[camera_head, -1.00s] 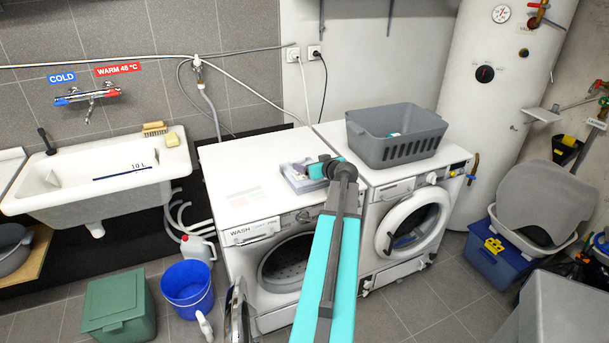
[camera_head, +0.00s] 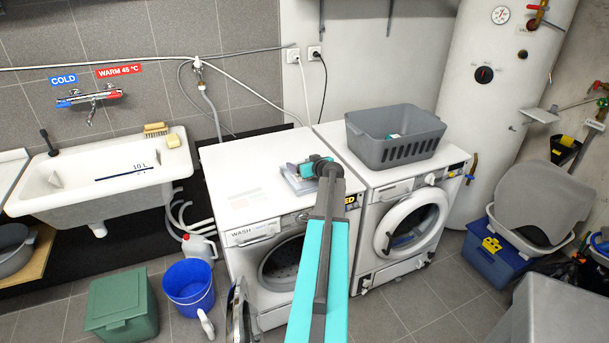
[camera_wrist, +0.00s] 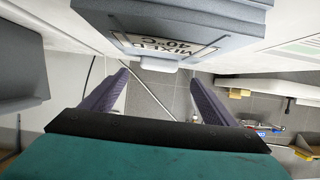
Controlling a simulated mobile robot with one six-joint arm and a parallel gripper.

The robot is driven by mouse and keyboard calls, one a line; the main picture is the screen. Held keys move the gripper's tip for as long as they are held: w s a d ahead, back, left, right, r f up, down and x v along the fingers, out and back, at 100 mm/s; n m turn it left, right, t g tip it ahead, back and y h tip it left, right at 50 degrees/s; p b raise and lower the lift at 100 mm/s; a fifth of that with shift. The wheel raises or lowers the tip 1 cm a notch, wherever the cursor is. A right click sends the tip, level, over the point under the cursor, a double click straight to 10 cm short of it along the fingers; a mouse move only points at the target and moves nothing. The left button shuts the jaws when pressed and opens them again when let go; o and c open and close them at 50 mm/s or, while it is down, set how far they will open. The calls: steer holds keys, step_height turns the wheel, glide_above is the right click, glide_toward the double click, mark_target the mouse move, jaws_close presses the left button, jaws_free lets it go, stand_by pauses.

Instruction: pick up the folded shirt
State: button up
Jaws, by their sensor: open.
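I cannot make out a folded shirt for certain. A low grey-blue item (camera_head: 304,188), perhaps a tray, lies on the front right of the washer top (camera_head: 245,160). My gripper (camera_head: 291,169) is over it and hides part of it. In the wrist view, a grey-blue block (camera_wrist: 175,22) with an upside-down "MIXED 40°C" label fills the top. My gripper (camera_wrist: 159,80) shows there with two purple-grey fingers spread apart and nothing between them. I cannot tell whether a finger touches the block.
A grey laundry basket (camera_head: 400,150) with something teal inside stands on the dryer (camera_head: 415,190). A sink (camera_head: 100,170) is on the left. A blue bucket (camera_head: 188,285) and green bin (camera_head: 120,305) stand on the floor. The washer top's left half is clear.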

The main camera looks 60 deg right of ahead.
mark_target(298, 161)
steer(key=shift+w+d, duration=0.1)
steer(key=shift+w, duration=0.15)
steer(key=shift+p+x, duration=1.2)
steer(key=shift+x, duration=0.2)
steer(key=shift+p+x, duration=0.55)
steer(key=shift+x, duration=0.7)
steer(key=shift+s+f, duration=0.1)
steer(key=shift+s, duration=0.15)
steer(key=shift+d, duration=0.1)
steer(key=c, duration=1.3)
steer(key=shift+c, duration=0.2)
steer(key=shift+r+b, duration=0.6)
steer(key=shift+r, duration=0.2)
steer(key=shift+r+b, duration=0.6)
steer(key=shift+r, duration=0.3)
steer(key=s+a+b, duration=0.2)
steer(key=s+b, duration=0.1)
steer(key=s, duration=0.4)
steer(key=s+a+r+b, duration=0.1)
steer(key=s+a+b, duration=0.2)
steer(key=s, duration=0.5)
steer(key=shift+a+r, duration=0.25)
steer(key=shift+r, duration=0.1)
